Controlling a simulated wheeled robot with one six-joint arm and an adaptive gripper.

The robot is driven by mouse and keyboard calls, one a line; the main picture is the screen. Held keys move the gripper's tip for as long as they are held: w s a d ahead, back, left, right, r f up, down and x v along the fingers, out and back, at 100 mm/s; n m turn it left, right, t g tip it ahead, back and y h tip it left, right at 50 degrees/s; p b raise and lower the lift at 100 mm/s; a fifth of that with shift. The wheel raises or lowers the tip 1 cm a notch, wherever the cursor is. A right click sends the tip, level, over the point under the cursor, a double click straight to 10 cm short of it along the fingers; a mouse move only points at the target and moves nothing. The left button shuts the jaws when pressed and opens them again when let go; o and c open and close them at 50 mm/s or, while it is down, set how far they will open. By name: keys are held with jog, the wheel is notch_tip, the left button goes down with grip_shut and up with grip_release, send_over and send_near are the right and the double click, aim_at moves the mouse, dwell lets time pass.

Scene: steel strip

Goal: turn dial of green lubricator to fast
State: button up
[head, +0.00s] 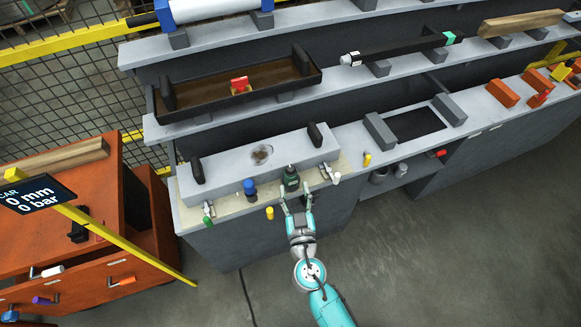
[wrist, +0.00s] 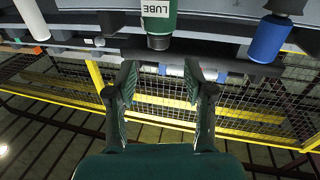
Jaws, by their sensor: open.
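The green lubricator (head: 291,180) stands at the front edge of the middle bench, with a dark top. In the wrist view its green body (wrist: 158,18) carries a white LUBE label and has a grey cylindrical end (wrist: 159,42) below the label. I cannot read a dial position or any speed marking. My gripper (head: 295,191) is open and empty, close to the front of the lubricator in the head view. In the wrist view the spread fingers (wrist: 160,76) point toward the grey end, with a visible gap; contact does not show.
A blue canister (head: 249,187) stands left of the lubricator, and a clamp with a white handle (head: 336,178) stands right. Yellow (head: 270,213) and green (head: 208,220) knobs line the bench edge. An orange cabinet (head: 60,230) is at left. The floor (head: 440,250) at right is clear.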

aim_at(291, 172)
jog(key=w, duration=0.8)
jog(key=shift+w+a, duration=0.1)
jog(key=shift+a, duration=0.1)
grip_shut()
